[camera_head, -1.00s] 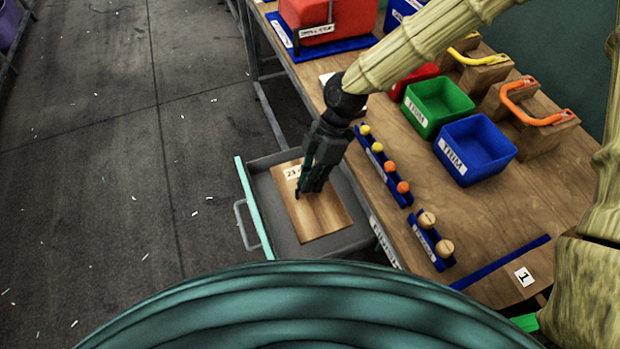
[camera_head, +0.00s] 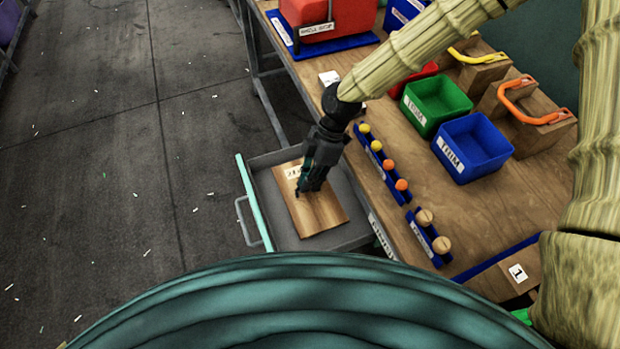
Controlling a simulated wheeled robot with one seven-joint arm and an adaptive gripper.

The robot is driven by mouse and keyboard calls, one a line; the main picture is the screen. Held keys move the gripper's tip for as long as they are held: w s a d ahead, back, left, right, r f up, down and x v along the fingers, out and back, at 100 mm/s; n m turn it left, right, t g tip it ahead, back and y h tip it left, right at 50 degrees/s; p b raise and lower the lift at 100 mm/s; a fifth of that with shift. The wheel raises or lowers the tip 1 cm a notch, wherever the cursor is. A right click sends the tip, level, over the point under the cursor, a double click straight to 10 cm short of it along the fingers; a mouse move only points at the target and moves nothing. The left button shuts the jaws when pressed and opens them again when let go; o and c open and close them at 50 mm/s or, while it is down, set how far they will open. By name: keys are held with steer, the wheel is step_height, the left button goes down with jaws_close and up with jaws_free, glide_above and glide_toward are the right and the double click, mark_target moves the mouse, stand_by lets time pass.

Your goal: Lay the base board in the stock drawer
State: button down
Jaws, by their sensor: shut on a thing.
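The base board (camera_head: 318,212) is a flat wooden rectangle with a white number label near its far end. It appears within the outline of the open stock drawer (camera_head: 268,212), a grey tray with a pale teal front edge and a handle. My gripper (camera_head: 306,190) points down over the board's upper middle and is shut on the board. My gripper hides the grip point and part of the label. I cannot tell whether the board touches the drawer floor or is held just above it.
The workbench (camera_head: 395,130) stands right of the drawer. It carries blue racks with yellow, orange and wooden knobs (camera_head: 388,165), a green bin (camera_head: 437,103), a blue bin (camera_head: 474,147) and a red press (camera_head: 330,22). The floor at left (camera_head: 110,190) is open, with scattered scraps.

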steer(key=shift+f, duration=0.55)
steer(key=c, duration=1.6)
jaws_free()
steer(key=shift+o, duration=0.2)
steer(key=shift+r, duration=0.15)
steer(key=shift+r, duration=0.25)
steer(key=b+v, duration=0.1)
steer(key=v, duration=1.1)
steer(key=shift+r+b, duration=0.25)
steer(key=shift+b, duration=0.05)
